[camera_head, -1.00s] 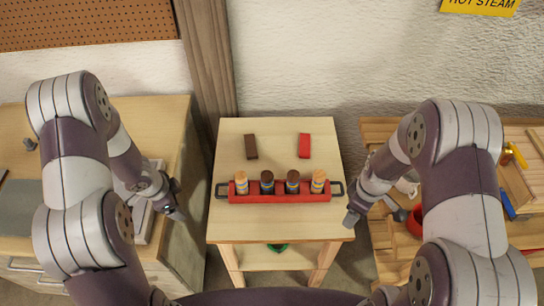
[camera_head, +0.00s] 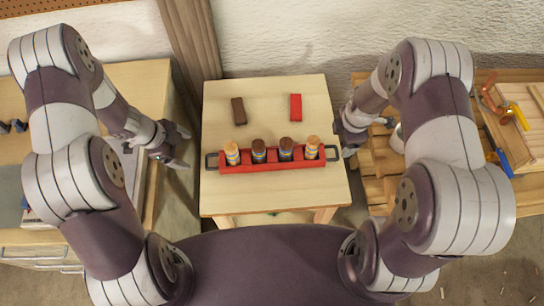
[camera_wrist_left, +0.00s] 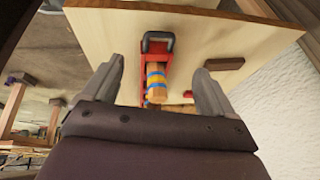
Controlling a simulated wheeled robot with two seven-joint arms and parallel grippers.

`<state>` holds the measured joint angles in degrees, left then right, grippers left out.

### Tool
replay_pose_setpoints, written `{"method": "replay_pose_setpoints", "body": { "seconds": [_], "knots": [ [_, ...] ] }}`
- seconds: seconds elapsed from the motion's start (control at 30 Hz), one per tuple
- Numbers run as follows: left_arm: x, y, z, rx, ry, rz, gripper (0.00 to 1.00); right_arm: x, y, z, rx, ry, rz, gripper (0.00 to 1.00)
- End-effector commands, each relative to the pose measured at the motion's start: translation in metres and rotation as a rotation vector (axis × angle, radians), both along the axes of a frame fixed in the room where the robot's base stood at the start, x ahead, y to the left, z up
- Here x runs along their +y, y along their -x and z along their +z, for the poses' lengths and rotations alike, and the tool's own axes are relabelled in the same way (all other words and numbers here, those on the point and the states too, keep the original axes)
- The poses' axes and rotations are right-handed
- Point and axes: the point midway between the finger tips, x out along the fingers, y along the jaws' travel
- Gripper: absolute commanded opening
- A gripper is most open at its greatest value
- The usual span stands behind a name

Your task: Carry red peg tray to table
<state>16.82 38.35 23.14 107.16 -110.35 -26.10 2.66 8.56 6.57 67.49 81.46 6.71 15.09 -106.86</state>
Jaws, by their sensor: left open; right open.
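The red peg tray (camera_head: 290,167) stands on the small wooden table (camera_head: 230,195), with several pegs upright in it, tan ones at the ends and dark brown ones between. It has a dark handle at each end. My left gripper (camera_head: 184,150) is open and empty, left of the tray's left handle and apart from it. In the left wrist view the tray's handle (camera_wrist_left: 158,40) and an end peg (camera_wrist_left: 156,84) show between the open fingers. My right gripper (camera_head: 346,143) is open, close by the right handle; whether it touches cannot be told.
A brown block (camera_head: 238,111) and a red block (camera_head: 296,107) lie behind the tray on the same table. A wooden bench (camera_head: 505,170) with tools is on the right. A cabinet (camera_head: 150,85) stands on the left. The front of the small table is clear.

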Motion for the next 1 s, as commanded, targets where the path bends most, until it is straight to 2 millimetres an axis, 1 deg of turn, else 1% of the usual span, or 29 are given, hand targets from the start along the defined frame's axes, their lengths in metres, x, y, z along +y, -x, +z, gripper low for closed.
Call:
{"method": "replay_pose_setpoints", "body": {
  "seconds": [0.4, 0.5, 0.6, 0.7, 0.8, 1.0],
  "knots": [
    [-0.031, -0.010, -0.072, 0.003, 0.000, -0.001, 0.87, 0.001, -0.012, -0.078, 0.003, -0.001, -0.002, 0.83],
    [-0.037, -0.012, -0.087, 0.002, 0.000, -0.001, 0.87, 0.001, -0.014, -0.094, 0.003, 0.000, -0.001, 0.83],
    [-0.042, -0.014, -0.098, 0.001, -0.001, 0.000, 0.87, 0.001, -0.017, -0.106, 0.001, -0.001, -0.002, 0.83],
    [-0.044, -0.016, -0.104, 0.000, -0.001, -0.001, 0.87, 0.001, -0.018, -0.113, 0.001, -0.001, -0.001, 0.83],
    [-0.046, -0.016, -0.107, 0.000, -0.001, -0.001, 0.87, 0.001, -0.019, -0.116, 0.000, 0.000, -0.001, 0.83],
    [-0.046, -0.016, -0.108, 0.000, -0.001, 0.000, 0.87, 0.001, -0.019, -0.116, 0.000, 0.000, -0.001, 0.83]
  ]
}}
